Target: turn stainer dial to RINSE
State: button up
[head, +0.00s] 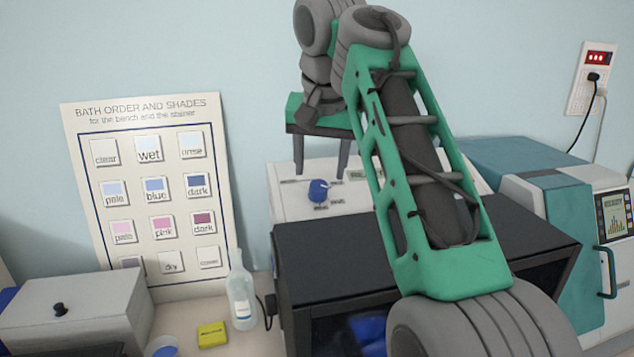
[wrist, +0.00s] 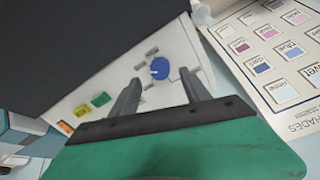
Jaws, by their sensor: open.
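The stainer (head: 290,206) stands behind a black-topped box, with a pale sloped panel. Its blue round dial (head: 318,190) sits on the left part of that panel, with small labels around it that I cannot read. My gripper (head: 320,172) is at the panel, right by the dial. In the wrist view the blue dial (wrist: 160,68) shows a light pointer mark and lies just beyond and between the two fingertips of my open gripper (wrist: 160,82). No finger visibly touches the dial. A green button (wrist: 101,99) and a yellow one (wrist: 82,111) sit on the same panel (wrist: 185,45).
A shade chart (head: 150,190) leans on the wall at left. A clear bottle (head: 241,290), a yellow block (head: 212,334) and a grey box (head: 75,308) stand on the bench. A teal machine with a screen (head: 613,215) stands at right. The black top (head: 420,258) lies below my arm.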

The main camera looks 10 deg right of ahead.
aim_at(318, 185)
jog(key=b+x, duration=0.1)
jog(key=x, duration=0.4)
jog(key=shift+f+b, duration=0.1)
jog(key=shift+b, duration=0.25)
jog(key=shift+c, duration=0.2)
grip_shut()
